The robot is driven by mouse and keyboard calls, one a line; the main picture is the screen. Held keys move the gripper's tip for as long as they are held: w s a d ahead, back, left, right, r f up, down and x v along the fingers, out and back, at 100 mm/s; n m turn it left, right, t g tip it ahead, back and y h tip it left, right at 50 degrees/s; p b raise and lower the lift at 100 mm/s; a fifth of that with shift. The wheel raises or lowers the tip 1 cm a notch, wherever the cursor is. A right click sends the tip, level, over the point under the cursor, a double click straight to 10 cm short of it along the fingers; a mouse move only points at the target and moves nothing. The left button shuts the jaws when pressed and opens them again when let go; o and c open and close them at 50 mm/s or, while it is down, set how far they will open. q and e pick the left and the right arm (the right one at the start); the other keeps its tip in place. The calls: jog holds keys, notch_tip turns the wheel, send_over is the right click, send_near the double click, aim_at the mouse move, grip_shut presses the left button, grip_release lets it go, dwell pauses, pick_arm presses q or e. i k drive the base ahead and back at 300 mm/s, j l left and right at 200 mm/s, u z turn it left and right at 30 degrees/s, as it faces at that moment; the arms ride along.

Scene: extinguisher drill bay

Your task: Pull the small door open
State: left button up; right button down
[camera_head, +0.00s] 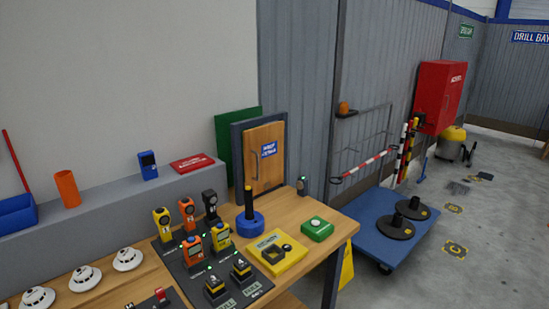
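The small door (265,158) is a light wooden panel with a blue-and-white label, set in a dark grey frame (236,160) standing at the back right of the wooden table. A dark vertical handle (254,164) is on the door's left side. The door looks shut in its frame. A green board stands behind the frame. Neither of my grippers shows in the head view.
On the table (328,233), a blue base with a black post (250,222) stands in front of the door. A yellow box (276,254), a green box (317,229) and a black mat with several handheld devices are nearer. A blue cart (384,234) stands on the floor at the right.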

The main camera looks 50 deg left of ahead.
aim_at(263, 145)
jog(key=i+u, duration=0.4)
jog(key=i+l+u, duration=0.2)
jog(key=u, duration=0.25)
jog(key=i+l+u, duration=0.2)
jog(key=u, duration=0.2)
jog(key=i+l+u, duration=0.25)
jog(key=u, duration=0.15)
jog(key=l, duration=0.1)
